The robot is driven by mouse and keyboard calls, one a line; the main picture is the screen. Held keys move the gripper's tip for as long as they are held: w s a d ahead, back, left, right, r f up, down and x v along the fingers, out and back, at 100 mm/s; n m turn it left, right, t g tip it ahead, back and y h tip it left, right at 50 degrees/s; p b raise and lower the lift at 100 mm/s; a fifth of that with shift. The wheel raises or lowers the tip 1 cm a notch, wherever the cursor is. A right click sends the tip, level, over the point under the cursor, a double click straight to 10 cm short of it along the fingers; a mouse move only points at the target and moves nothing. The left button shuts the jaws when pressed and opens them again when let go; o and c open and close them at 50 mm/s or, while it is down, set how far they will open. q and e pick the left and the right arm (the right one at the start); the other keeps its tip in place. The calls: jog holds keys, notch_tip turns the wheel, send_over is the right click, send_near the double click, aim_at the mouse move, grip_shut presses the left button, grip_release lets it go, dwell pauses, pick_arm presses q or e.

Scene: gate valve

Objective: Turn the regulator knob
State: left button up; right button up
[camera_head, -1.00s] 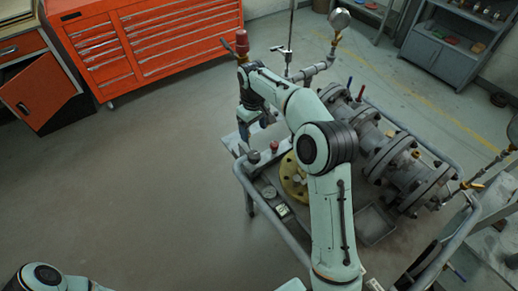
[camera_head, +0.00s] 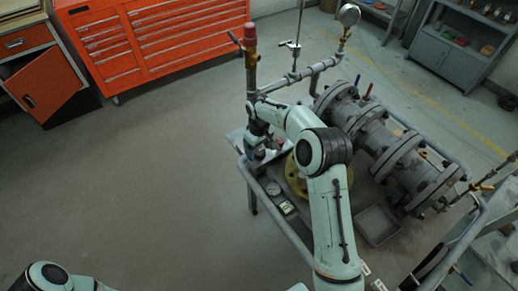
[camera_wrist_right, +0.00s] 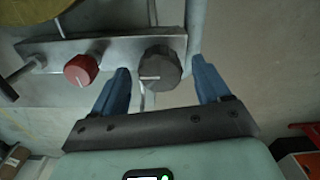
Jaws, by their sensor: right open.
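In the right wrist view a dark grey ribbed knob (camera_wrist_right: 158,68) with a white line on its face sits on a metal plate (camera_wrist_right: 118,44). A red knob (camera_wrist_right: 81,69), also with a white mark, sits to its left on the same plate. My right gripper (camera_wrist_right: 160,64) is open, with one blue finger on each side of the grey knob; whether they touch it I cannot tell. In the head view my right gripper (camera_head: 256,148) is at the cart's left end, and my arm hides much of the knobs. My left gripper is out of view.
A cart carries a large flanged grey valve and pipe (camera_head: 395,155). A red-topped upright fitting (camera_head: 251,52) stands behind my right gripper. A yellow flange (camera_head: 293,178) is partly behind my arm. A red tool cabinet (camera_head: 160,45) stands at the back; floor on the left is clear.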

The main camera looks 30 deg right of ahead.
jog(key=c, duration=1)
jog(key=shift+c, duration=0.2)
